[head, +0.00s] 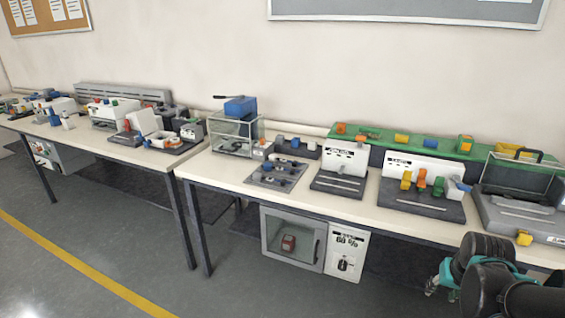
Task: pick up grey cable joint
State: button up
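I cannot single out a grey cable joint for sure; the parts are too small. A flat grey plate (262,181) on the near table carries several small grey and blue parts. A small light grey-blue part (458,188) lies at the right of a dark fixture (425,206), beside yellow and orange parts. My dark and teal arm shows at the bottom right, in front of the near table. What looks like my gripper (436,284) is at its left end, apart from the small parts; its fingers are too unclear to read.
The near table (350,213) also holds a clear box with a blue top (237,125), a white-backed fixture (341,165) and an open grey case (520,205) at the right. A second table (95,146) stands left. A cabinet (293,240) sits underneath. The front-left floor is clear.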

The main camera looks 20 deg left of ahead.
aim_at(257, 177)
jog(key=u, duration=1.2)
